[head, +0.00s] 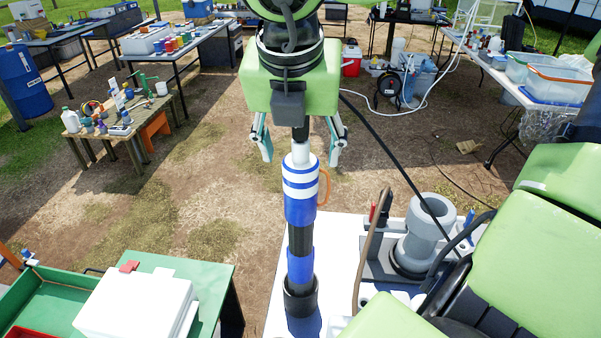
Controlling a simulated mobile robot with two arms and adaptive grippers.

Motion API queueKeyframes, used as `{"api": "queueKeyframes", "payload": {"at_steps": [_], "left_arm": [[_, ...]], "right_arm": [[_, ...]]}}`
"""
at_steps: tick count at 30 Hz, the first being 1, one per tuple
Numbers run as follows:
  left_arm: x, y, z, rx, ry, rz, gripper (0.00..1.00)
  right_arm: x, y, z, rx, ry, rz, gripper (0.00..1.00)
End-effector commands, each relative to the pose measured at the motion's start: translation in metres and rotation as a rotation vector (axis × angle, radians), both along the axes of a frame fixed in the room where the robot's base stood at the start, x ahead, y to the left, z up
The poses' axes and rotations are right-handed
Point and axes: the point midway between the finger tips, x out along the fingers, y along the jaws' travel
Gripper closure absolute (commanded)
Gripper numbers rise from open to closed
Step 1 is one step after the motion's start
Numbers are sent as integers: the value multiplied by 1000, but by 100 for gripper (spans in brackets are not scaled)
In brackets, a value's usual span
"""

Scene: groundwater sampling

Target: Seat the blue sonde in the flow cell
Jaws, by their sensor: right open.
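The blue sonde (300,208) is a long blue and black cylinder with white bands and a grey-white top. It stands roughly upright over the white table (341,250), its lower end in a dark ring or collar; I cannot tell if this is a separate holder. My right gripper (299,148) is open, one finger on each side of the sonde's top with visible gaps. The grey flow cell (424,233) is an open-topped cylinder on a dark base, to the right of the sonde. Its inside is mostly hidden. My left gripper is not in view.
An orange handle (324,187) shows beside the sonde. A brown hose (369,250) rises between sonde and flow cell. A black cable (400,168) runs down across the flow cell. A white box (136,305) sits on the green table (219,272) at left.

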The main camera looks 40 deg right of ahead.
Motion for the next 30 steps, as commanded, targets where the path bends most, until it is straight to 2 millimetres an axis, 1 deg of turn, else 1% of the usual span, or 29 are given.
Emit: {"api": "queueKeyframes", "payload": {"at_steps": [1, 3, 6, 13, 14, 15, 17, 18, 20, 30], "left_arm": [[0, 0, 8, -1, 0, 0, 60], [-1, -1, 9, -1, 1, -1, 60], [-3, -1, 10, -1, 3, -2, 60], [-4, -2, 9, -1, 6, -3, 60], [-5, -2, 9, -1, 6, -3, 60], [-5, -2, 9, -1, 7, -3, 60], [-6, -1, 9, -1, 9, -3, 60], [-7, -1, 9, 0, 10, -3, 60], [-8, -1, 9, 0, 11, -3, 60], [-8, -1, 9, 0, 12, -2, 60]], "right_arm": [[1, -2, -4, 1, 6, 2, 40], [3, -5, -13, 1, 5, 1, 40], [5, -6, -20, 2, 1, 1, 40], [6, -7, -22, 1, -1, 0, 40], [6, -7, -22, 1, -1, 0, 48], [6, -7, -22, 1, -1, 0, 59], [6, -7, -21, 1, -1, 0, 74], [6, -7, -21, 1, -1, 0, 85], [6, -7, -21, 1, -1, 0, 100], [7, -7, -18, -1, -8, 0, 100]]}}
